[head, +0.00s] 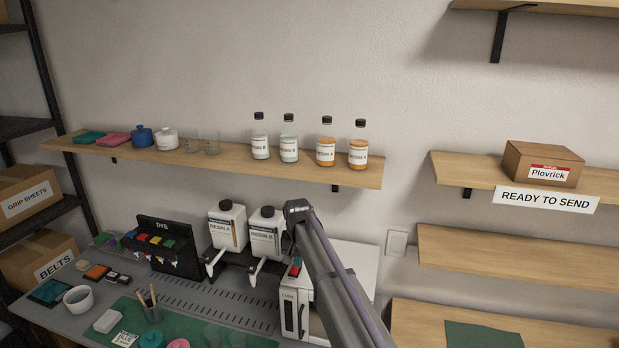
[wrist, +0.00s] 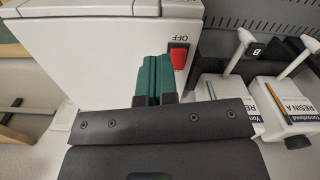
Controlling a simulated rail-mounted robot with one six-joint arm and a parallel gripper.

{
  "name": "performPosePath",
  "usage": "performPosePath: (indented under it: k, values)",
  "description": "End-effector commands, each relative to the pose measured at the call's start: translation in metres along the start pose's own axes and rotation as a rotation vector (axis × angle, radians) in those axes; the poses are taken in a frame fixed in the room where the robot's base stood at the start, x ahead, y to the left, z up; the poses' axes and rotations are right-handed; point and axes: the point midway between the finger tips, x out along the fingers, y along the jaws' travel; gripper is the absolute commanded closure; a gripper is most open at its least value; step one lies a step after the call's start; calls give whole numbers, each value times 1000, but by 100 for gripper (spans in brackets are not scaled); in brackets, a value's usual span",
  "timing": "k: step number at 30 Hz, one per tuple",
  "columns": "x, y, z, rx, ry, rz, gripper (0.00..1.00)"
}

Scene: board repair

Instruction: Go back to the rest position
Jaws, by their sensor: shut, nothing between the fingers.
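My gripper (wrist: 154,60) shows in the wrist view with its two green fingers pressed together and nothing between them. The fingers are in front of the white cure box (wrist: 90,60), just beside its red switch (wrist: 179,57), marked OFF. I cannot tell whether they touch the box. In the head view my arm reaches up from the lower right across the front of the white cure box (head: 352,262); the fingers are hidden there.
Resin A (head: 228,228) and resin B (head: 266,236) dispensers stand left of the box. The dye rack (head: 163,250) is farther left. A wall shelf (head: 235,165) holds several bottles above. A carton (head: 543,164) sits on the right shelf.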

Motion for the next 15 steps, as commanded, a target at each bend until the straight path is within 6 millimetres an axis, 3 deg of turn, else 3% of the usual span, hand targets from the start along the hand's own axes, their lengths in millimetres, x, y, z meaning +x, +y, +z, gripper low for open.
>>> performPosePath:
  k: [1,3,6,9,12,15]
  values:
    - [9,31,50,-37,0,1,100]
    - [20,72,107,-91,0,1,100]
    - [37,129,188,-135,0,1,100]
    - [53,174,257,-130,0,1,100]
    - [64,203,302,-86,0,1,100]
    - [72,221,315,-42,0,1,100]
